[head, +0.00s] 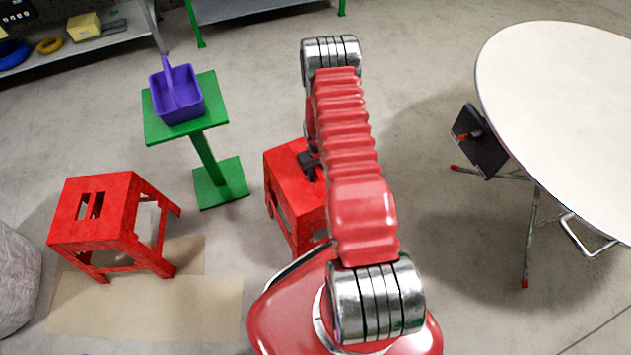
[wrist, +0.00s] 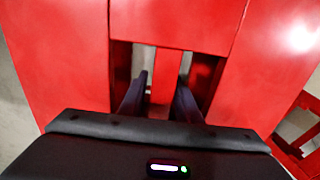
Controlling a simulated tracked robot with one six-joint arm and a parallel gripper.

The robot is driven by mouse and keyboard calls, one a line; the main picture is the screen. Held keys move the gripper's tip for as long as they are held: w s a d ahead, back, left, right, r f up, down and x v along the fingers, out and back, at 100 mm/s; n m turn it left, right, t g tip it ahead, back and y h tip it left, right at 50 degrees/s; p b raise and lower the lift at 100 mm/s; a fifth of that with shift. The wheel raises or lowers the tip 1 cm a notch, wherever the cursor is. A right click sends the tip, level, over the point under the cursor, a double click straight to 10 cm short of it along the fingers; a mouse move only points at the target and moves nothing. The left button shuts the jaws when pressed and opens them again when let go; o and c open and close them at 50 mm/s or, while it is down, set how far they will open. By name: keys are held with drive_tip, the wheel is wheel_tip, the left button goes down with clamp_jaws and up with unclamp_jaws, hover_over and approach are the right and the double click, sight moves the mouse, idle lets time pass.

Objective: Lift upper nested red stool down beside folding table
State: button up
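One red stool (head: 283,203) stands in the middle of the head view, largely hidden behind my red arm. My gripper (head: 310,165) is down at its seat. In the wrist view the red seat (wrist: 60,60) fills most of the picture. My dark fingers (wrist: 163,95) reach into its handle slots, one on each side of the narrow red middle bar (wrist: 166,65). I cannot tell whether they press on the bar. A second red stool (head: 92,208) stands upright at the left. The folding table (head: 565,95) has a white round top at the right. Whether stools are nested under my gripper is hidden.
A green stand (head: 205,140) holding a purple caddy (head: 180,98) is just behind and left of the middle stool. Flat cardboard (head: 150,305) lies by the left stool. A dark folded object (head: 477,140) is beside the table. Floor between my arm and the table is clear.

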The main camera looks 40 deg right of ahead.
clamp_jaws()
idle(1.1)
